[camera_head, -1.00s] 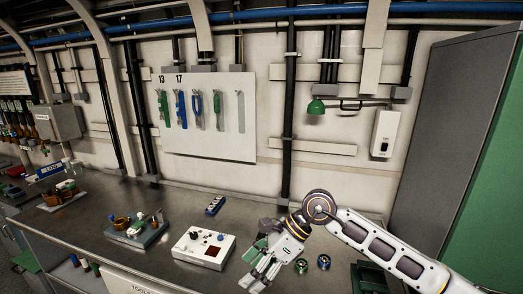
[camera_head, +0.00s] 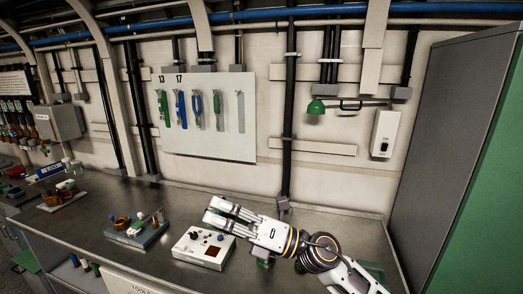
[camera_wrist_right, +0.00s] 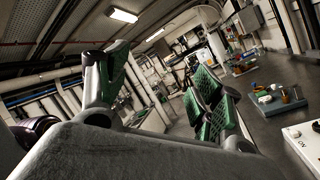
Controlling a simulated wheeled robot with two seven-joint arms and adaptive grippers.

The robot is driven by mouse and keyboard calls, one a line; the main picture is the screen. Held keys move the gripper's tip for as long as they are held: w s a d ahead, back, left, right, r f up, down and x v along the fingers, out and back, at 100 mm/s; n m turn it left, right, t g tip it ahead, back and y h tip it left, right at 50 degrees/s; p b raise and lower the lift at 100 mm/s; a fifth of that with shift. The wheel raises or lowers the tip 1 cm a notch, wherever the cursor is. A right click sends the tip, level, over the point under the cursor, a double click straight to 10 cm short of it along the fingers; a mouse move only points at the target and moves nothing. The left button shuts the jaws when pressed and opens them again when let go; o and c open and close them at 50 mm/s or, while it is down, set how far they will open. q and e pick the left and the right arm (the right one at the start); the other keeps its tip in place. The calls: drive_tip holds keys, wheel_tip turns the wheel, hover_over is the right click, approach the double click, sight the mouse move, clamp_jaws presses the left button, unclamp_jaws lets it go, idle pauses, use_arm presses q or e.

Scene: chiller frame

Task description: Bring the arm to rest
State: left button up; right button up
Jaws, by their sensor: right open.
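My right arm (camera_head: 318,252) comes in from the lower right over the grey workbench (camera_head: 335,222). Its white gripper (camera_head: 217,212) points left and slightly up, above or just behind the white control box (camera_head: 200,251). The right gripper is open, with nothing between its fingers. In the right wrist view, the fingers with green pads (camera_wrist_right: 160,85) stand wide apart. My left arm and gripper are not in view.
A blue-grey tray with small parts (camera_head: 137,234) stands left of the box. Tools hang on a white board (camera_head: 210,115) on the wall behind. A tall grey cabinet (camera_head: 455,130) stands at the right. The bench's back strip looks clear.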

drive_tip(key=w+d+f+m+t+h, duration=0.1)
drive_tip(key=w+d+m+t+h, duration=0.4)
drive_tip(key=m+t, duration=0.4)
drive_tip(key=w+d+m+t+h, duration=0.35)
drive_tip(key=d+m+t, duration=0.4)
drive_tip(key=m, duration=0.45)
drive_tip(key=d+f+m+g+h, duration=0.3)
drive_tip(key=d+f+m+h, duration=0.45)
drive_tip(key=f, duration=0.35)
drive_tip(key=d+f+m+g+h, duration=0.2)
drive_tip(key=d+f+m+h, duration=0.5)
drive_tip(key=f, duration=0.4)
drive_tip(key=s+d+f+m+g+y, duration=0.1)
drive_tip(key=s+d+f+m+g, duration=0.3)
drive_tip(key=s+f, duration=0.6)
drive_tip(key=s+f+m+g, duration=0.1)
drive_tip(key=s+f+g, duration=0.6)
drive_tip(key=s, duration=0.5)
drive_tip(key=s+f+g+p, duration=0.1)
drive_tip(key=s+f+p, duration=0.2)
drive_tip(key=f, duration=2.8)
drive_tip(key=s+d+f+p, duration=0.1)
drive_tip(key=s+d+f, duration=0.1)
drive_tip(key=s+f, duration=0.6)
drive_tip(key=s+d+f+g+p, duration=0.1)
drive_tip(key=s+d+f, duration=0.1)
drive_tip(key=s+f, duration=0.7)
drive_tip(key=s, duration=0.5)
